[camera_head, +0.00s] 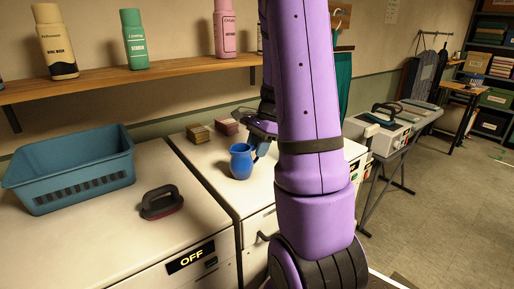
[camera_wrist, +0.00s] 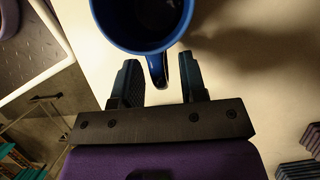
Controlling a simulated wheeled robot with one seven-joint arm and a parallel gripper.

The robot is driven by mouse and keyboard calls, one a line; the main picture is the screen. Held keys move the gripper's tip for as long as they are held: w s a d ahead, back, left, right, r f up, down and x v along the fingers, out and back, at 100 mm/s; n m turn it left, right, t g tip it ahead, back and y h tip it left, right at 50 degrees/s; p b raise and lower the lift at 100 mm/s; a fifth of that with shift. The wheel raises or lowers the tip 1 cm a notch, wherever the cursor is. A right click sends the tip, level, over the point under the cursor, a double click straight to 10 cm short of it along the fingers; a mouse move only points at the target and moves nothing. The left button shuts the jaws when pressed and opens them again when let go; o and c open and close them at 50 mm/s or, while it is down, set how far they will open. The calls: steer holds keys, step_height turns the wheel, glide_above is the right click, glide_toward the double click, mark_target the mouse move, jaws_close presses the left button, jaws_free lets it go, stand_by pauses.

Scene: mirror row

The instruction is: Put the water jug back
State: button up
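The blue water jug (camera_head: 240,162) stands upright on the white machine top (camera_head: 222,184) in the head view. In the wrist view, the jug (camera_wrist: 146,40) is at the top centre, cut off by the frame edge, with its handle pointing toward my gripper (camera_wrist: 159,78). My gripper is open. Its two dark fingers lie on either side of the handle, with a visible gap to each side. In the head view, my gripper (camera_head: 262,128) is beside the jug, partly hidden by my purple arm.
Two small stacks (camera_head: 198,132) of cards or cloths sit behind the jug. A teal basket (camera_head: 75,192) and a dark brush (camera_head: 161,203) lie on the left machine top. A wooden shelf (camera_head: 110,80) with several bottles runs above. An iron (camera_head: 384,112) stands on a right-hand unit.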

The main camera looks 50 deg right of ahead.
steer(key=shift+r, duration=0.1)
steer(key=v, duration=1.2)
steer(key=s+a+r+n+h, duration=0.1)
steer(key=a+r+n, duration=0.3)
steer(key=a, duration=0.5)
steer(key=s+a+r+n+h, duration=0.1)
steer(key=a+r+n, duration=0.2)
steer(key=a+n, duration=0.45)
steer(key=s+a+n+t+h, duration=0.1)
steer(key=s+a+n+t, duration=0.1)
steer(key=s+a+n, duration=0.2)
steer(key=s+a+n+t+h, duration=0.1)
steer(key=s+a+n, duration=0.4)
steer(key=a, duration=0.6)
steer(key=shift+s+t, duration=0.5)
steer(key=shift+t, duration=0.1)
